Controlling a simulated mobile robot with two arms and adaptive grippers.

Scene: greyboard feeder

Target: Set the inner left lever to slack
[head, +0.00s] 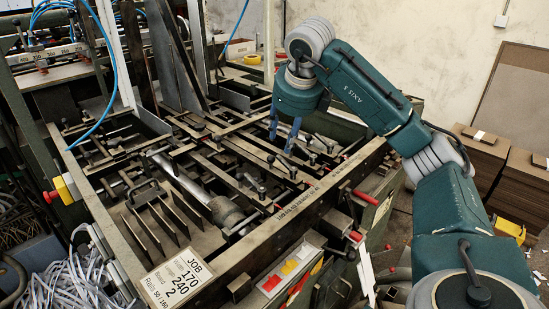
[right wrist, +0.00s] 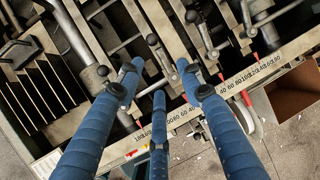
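Several small metal clamp levers with round knobs stand in a row along the rails near the feeder's scaled front bar. In the right wrist view, the second lever from the left (right wrist: 155,44), which looks like the inner left one, lies tilted between my fingers. In the head view I cannot tell for sure which lever it is. My right gripper (head: 281,144) comes down from above over this row. Its blue fingers are spread in the right wrist view (right wrist: 162,84), with no visible grip on a lever; contact is unclear. My left gripper is out of view.
The scaled front bar (head: 290,208) runs along the feeder's near right side, with red-tipped handles beside it. Thin upright plates (head: 160,216) and a round cylinder (head: 226,211) lie left of the levers. Tall uprights stand behind.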

